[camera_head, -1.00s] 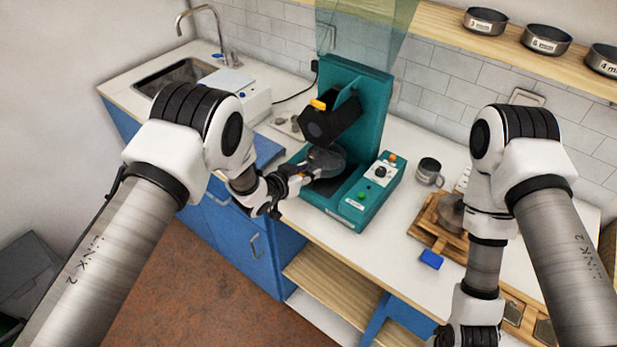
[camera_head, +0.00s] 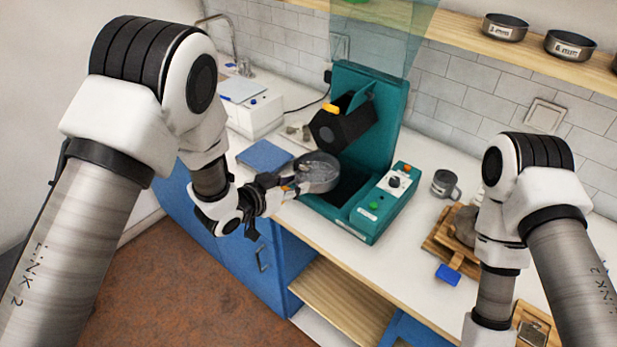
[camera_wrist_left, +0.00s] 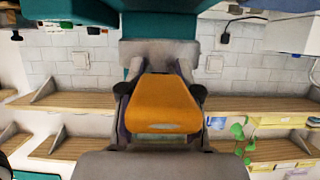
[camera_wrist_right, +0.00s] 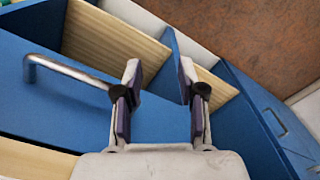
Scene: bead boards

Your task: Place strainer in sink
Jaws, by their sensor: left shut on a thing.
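The strainer (camera_head: 317,170) is a round, grey, see-through pan at the front left of the teal machine. My left gripper (camera_head: 284,188) is shut on its handle, with the pan raised above the counter. The left wrist view shows the orange handle (camera_wrist_left: 163,103) between the fingers. The sink is hidden behind my left arm in the head view; only its tap (camera_head: 232,38) shows, at the back left. My right gripper (camera_wrist_right: 158,82) is open and empty in the right wrist view, in front of blue cabinets; it is outside the head view.
The teal machine (camera_head: 362,125) with a tilted black part stands close right of the strainer. A white box (camera_head: 252,115) and a blue mat (camera_head: 264,156) lie to the left. A mug (camera_head: 444,184) and wooden tray (camera_head: 440,235) are on the right. A shelf with pans hangs above.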

